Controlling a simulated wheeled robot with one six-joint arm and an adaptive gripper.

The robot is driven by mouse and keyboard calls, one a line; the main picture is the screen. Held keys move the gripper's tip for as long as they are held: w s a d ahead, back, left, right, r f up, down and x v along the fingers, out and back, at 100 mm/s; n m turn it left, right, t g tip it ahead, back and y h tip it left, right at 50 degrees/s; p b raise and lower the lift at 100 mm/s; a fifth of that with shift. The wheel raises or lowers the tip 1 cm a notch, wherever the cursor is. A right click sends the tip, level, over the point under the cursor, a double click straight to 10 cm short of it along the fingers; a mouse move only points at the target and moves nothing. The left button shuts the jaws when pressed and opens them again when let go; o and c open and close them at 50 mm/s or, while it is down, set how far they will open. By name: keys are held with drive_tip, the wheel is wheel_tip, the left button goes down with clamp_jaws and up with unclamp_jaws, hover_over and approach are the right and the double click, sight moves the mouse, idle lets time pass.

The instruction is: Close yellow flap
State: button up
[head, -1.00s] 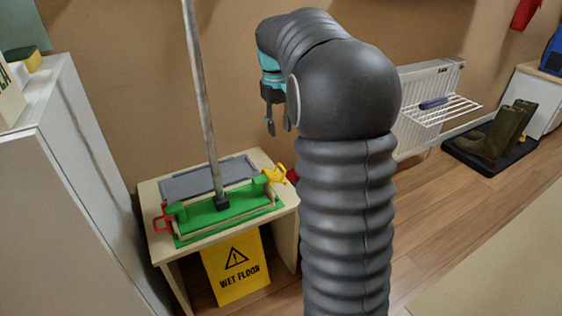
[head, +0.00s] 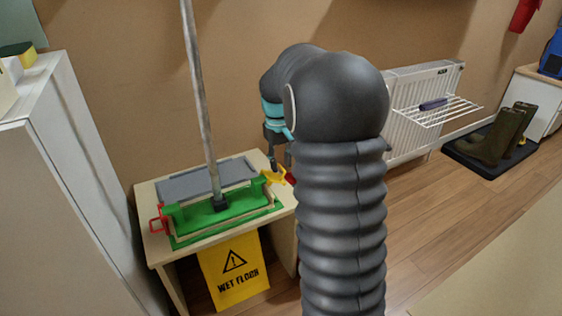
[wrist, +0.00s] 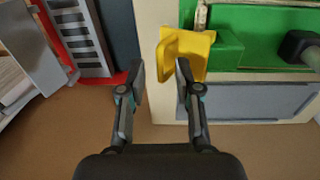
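The yellow flap (head: 273,177) sits at the right end of the green mop frame (head: 222,207) on a small wooden table. In the wrist view the yellow flap (wrist: 196,50) stands out from the green body, with a raised lip on its left side. My gripper (wrist: 159,68) is open, its two fingers apart. The flap's lip lies at or just beyond the gap between the fingertips, and the right finger overlaps the flap in the picture. I cannot tell whether they touch. In the head view my gripper (head: 279,158) is just above the flap, partly hidden by my arm.
A grey mop pole (head: 202,100) rises from the green frame. A red flap (head: 158,219) is at its left end. A white cabinet (head: 70,190) stands left of the table (head: 150,254). A radiator (head: 405,128) with a rack is at the right. A yellow wet-floor sign (head: 233,272) hangs in front.

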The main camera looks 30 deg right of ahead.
clamp_jaws()
